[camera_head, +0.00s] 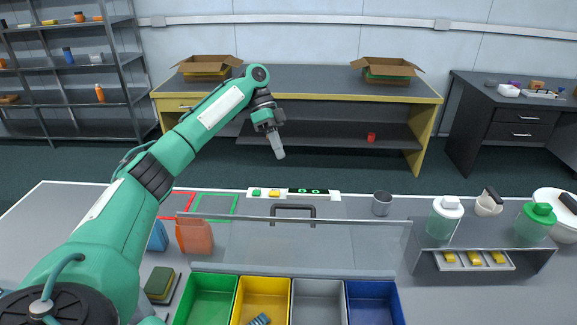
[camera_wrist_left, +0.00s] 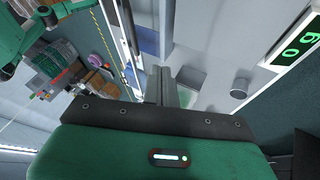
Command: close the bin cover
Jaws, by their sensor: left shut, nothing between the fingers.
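The bin cover (camera_head: 340,245) is a clear panel in the head view, standing raised behind the row of bins. Its dark handle (camera_head: 293,208) is at the middle of the upper edge. The bins below are uncovered: green (camera_head: 210,300), yellow (camera_head: 262,292), grey (camera_head: 318,300) and blue (camera_head: 374,305). My left gripper (camera_head: 279,154) is shut and empty, pointing down. In the head view it appears above the handle, apart from it. Its fingers also show in the left wrist view (camera_wrist_left: 165,85). My right gripper is not in view.
A display strip (camera_head: 320,192) lies behind the cover. A grey cup (camera_head: 382,203) stands right of the handle. A small stand (camera_head: 482,262) with bottles is at the right. An orange container (camera_head: 194,236) is left of the cover. A workbench (camera_head: 300,85) stands farther back.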

